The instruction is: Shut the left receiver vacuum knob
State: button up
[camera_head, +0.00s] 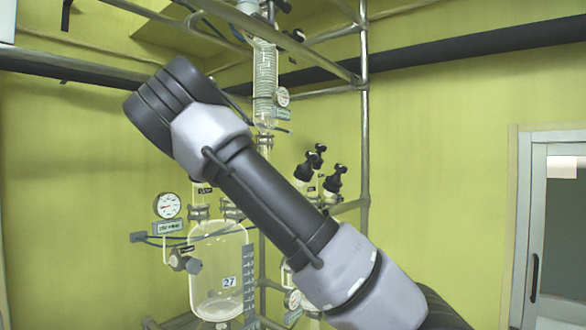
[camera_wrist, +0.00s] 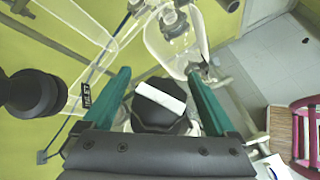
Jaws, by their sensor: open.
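In the wrist view, a black faceted knob (camera_wrist: 156,119) with a white bar (camera_wrist: 161,97) across its face sits between the two teal fingers of my gripper (camera_wrist: 158,74). My gripper is open, with a finger on each side of the knob; I cannot tell whether either touches it. A small dark label (camera_wrist: 87,95) is beside the left finger, too blurred to read surely. In the head view, a glass receiver (camera_head: 216,270) marked 27 has a dark valve knob (camera_head: 192,265) at its left. My gripper is not seen there; my arm hides much of the middle.
Another round black knob (camera_wrist: 32,93) is left of my gripper. A glass vessel (camera_wrist: 180,42) lies beyond the fingertips. A gauge (camera_head: 167,206), black-capped valves (camera_head: 306,170) and metal frame poles (camera_head: 364,120) stand around my arm. A pink-framed chair (camera_wrist: 303,130) is at right.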

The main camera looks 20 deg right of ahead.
jog(key=n+t, duration=0.1)
jog(key=t, duration=0.1)
jog(key=n+t+y, duration=0.1)
jog(key=n, duration=0.1)
jog(key=w+n+t, duration=0.1)
jog(key=n+t, duration=0.1)
jog(key=shift+a+r+t, duration=0.2)
jog(key=shift+r+t, duration=0.1)
jog(key=shift+w+a+r+n+t+y, duration=0.1)
jog(key=shift+a+n+t+y, duration=0.05)
jog(key=shift+n+t+y, duration=0.7)
jog(key=shift+w+a+r+n+t+y, duration=0.1)
jog(key=shift+n+t+y, duration=0.45)
jog(key=shift+n, duration=0.45)
jog(key=shift+w+a+r+n+t+y, duration=0.1)
jog(key=shift+a+n+t+y, duration=0.05)
jog(key=shift+n+t+y, duration=0.65)
jog(key=shift+n+t+y, duration=0.3)
jog(key=shift+n+y, duration=0.3)
jog(key=shift+n, duration=0.45)
jog(key=shift+w+a+r+n+t+y, duration=0.15)
jog(key=shift+n+t+y, duration=0.1)
jog(key=shift+n+y, duration=0.5)
jog(key=shift+s+a+n+t+y, duration=0.1)
jog(key=shift+n+t+y, duration=0.15)
jog(key=shift+n+y, duration=0.45)
